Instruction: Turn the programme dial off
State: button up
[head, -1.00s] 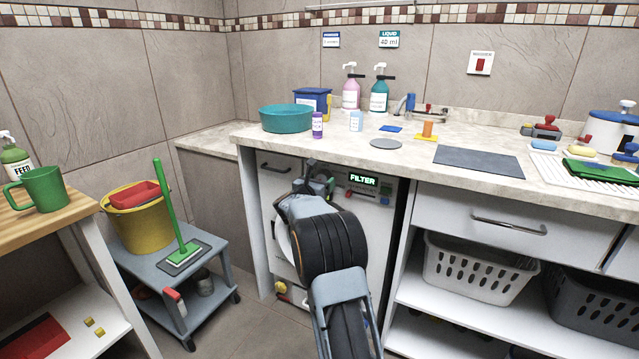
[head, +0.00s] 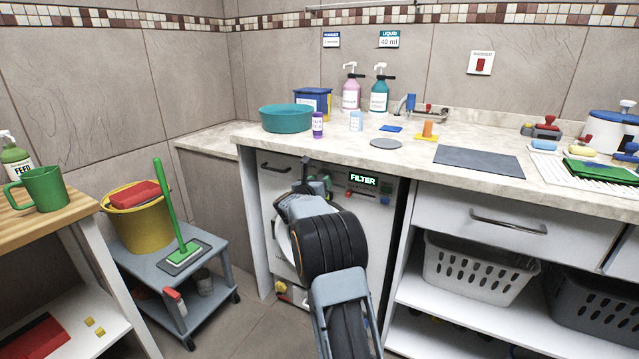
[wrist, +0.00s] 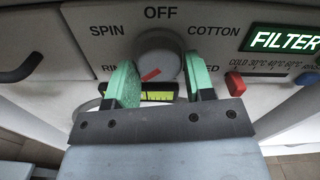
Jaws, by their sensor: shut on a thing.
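The programme dial (wrist: 160,52) is a round grey knob on the washing machine's white front panel (head: 283,190). In the wrist view OFF is printed above it, SPIN at upper left and COTTON at upper right. A partly hidden label starting "RI" is at lower left. The dial's red mark shows low on its face, slanting toward the lower left, away from OFF. My gripper (wrist: 158,66) is shut on the dial, one green finger on each side. In the head view my gripper (head: 318,185) and arm cover the dial.
A lit display (wrist: 285,40) reads FILTER, right of the dial. A red button (wrist: 235,84) sits close to the right finger. A dark drawer handle (wrist: 20,65) is at the left. The worktop (head: 350,150) overhangs the machine; a laundry basket (head: 475,270) stands to the right.

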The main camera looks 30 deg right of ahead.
jog(key=m+p, duration=0.7)
jog(key=m, duration=0.2)
jog(key=m+p, duration=1.6)
jog(key=m, duration=0.1)
jog(key=shift+r+m, duration=0.25)
jog(key=shift+m, duration=0.05)
dwell(1.5)
dwell(0.4)
jog(key=o, duration=0.9)
jog(key=shift+w, duration=0.1)
